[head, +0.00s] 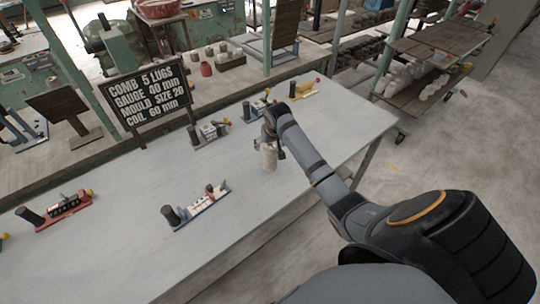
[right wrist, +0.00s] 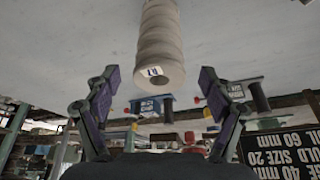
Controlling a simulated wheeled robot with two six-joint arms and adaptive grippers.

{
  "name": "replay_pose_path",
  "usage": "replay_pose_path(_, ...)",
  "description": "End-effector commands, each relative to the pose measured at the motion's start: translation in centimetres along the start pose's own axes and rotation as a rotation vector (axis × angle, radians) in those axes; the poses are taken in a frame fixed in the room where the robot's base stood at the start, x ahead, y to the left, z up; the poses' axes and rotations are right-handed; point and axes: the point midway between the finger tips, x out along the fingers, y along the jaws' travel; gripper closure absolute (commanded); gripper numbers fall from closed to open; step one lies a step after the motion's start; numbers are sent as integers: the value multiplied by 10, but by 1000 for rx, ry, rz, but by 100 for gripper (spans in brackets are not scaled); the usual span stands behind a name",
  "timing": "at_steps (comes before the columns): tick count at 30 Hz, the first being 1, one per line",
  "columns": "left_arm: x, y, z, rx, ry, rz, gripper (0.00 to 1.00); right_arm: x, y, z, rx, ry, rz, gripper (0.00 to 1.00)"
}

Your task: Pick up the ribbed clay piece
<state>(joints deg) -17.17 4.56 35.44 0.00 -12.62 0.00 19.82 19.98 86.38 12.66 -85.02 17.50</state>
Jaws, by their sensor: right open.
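The ribbed clay piece (head: 269,157) is a pale, cream-coloured column standing on the grey-white table (head: 130,225), at my right gripper in the head view. In the head view my right gripper (head: 273,141) partly hides the piece's upper part. My left gripper is not in view.
The table's front middle is clear.

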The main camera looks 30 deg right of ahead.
Motion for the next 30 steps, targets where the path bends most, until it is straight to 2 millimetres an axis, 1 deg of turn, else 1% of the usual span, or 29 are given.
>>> replay_pose_path(1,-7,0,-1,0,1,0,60,5,1,-2,1,-3,0,18)
replay_pose_path(3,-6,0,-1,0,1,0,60,18,0,-1,2,-3,-2,18)
replay_pose_path(6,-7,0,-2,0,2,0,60,27,0,0,0,-2,-1,18)
replay_pose_path(13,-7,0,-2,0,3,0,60,29,0,-1,-1,1,-1,18)
replay_pose_path(30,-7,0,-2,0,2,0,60,29,1,0,0,1,0,95)
